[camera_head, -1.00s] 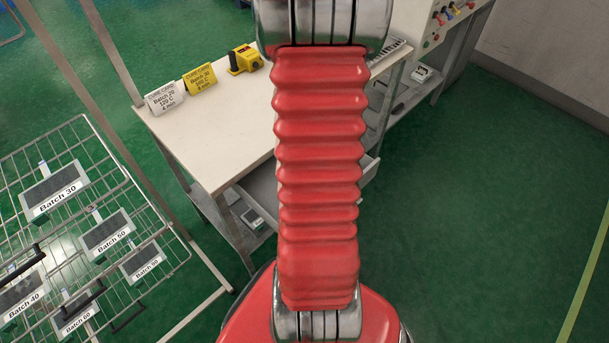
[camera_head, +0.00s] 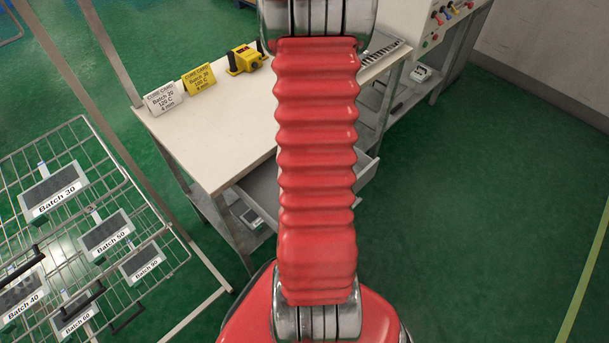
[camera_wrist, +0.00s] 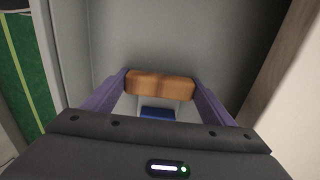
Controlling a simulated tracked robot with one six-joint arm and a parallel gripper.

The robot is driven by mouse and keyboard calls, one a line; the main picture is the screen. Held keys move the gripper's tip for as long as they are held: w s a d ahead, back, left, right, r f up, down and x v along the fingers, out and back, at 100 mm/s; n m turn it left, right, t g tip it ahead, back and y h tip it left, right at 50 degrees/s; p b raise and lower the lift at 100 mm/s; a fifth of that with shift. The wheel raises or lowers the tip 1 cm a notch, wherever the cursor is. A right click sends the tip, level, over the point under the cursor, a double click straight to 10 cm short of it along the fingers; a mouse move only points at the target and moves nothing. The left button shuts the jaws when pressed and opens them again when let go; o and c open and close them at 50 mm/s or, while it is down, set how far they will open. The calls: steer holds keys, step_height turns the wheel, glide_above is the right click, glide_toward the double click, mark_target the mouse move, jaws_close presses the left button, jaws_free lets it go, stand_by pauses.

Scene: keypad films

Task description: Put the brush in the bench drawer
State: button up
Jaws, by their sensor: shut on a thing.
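The brush shows in the wrist view as a brown wooden block (camera_wrist: 160,80). It lies crosswise between the two purple fingers of my gripper (camera_wrist: 160,86), which is shut on it. No bristles show. The bench drawer (camera_head: 264,190) is pulled out under the bench top (camera_head: 215,135), and my arm covers its middle in the head view. In the wrist view plain grey surfaces (camera_wrist: 185,35), seemingly the drawer's inside, lie around the brush. I cannot tell whether the brush touches them. My gripper is hidden in the head view.
Two cure cards (camera_head: 163,98) and a yellow device (camera_head: 245,58) stand on the bench. A wire rack (camera_head: 150,205) with several labelled batch films is at the left. A control box (camera_head: 440,20) is at the back right. The green floor at the right (camera_head: 470,220) is clear.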

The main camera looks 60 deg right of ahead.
steer(key=shift+f, duration=0.1)
steer(key=o, duration=1)
step_height(320, 180, up, 12)
stand_by(0.5)
stand_by(0.6)
